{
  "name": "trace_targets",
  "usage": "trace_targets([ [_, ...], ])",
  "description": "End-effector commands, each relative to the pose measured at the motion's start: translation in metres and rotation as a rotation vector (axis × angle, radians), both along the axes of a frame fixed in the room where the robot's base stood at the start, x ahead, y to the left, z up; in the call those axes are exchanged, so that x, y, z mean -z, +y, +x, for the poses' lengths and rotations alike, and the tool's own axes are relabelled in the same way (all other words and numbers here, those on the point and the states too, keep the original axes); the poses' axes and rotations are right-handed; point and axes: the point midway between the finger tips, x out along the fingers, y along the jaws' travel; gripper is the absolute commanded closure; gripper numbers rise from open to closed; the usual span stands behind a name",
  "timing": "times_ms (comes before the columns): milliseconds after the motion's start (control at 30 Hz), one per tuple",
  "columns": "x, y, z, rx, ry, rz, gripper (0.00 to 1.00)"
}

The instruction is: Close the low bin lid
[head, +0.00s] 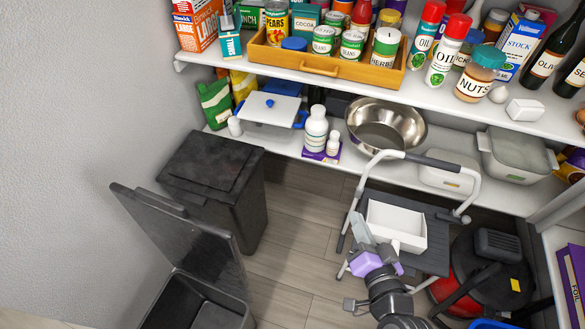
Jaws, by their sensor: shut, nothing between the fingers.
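The low bin (233,313) is dark grey and stands on the floor at the lower left, partly cut off by the bottom edge. Its lid (188,238) is up, tilted back toward the upper left, and the dark inside of the bin shows. My gripper (358,222) is shut and empty, to the right of the lid and well apart from it. It is in front of the left side of a white tray (410,228) on a step stool; I cannot tell whether it touches the tray.
A taller dark bin (247,200) with its lid down stands behind the low bin. The step stool (440,238) has a white rail (372,165). A red and black vacuum cleaner (485,270) is at the right. Loaded shelves (320,78) run along the back. Bare floor (295,245) lies between bin and stool.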

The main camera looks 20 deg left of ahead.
Motion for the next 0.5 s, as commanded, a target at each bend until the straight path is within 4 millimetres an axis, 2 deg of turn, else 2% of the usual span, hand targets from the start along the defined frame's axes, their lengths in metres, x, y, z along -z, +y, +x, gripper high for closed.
trace_targets([
  [33,-0.003,0.023,0.017,-0.044,0.032,0.047,1.0],
  [100,-0.005,0.055,0.033,-0.114,0.096,0.117,1.0],
  [233,-0.017,0.118,0.052,-0.266,0.22,0.246,1.0],
  [367,-0.042,0.18,0.056,-0.447,0.352,0.374,1.0],
  [500,-0.076,0.233,0.04,-0.667,0.501,0.502,1.0],
])
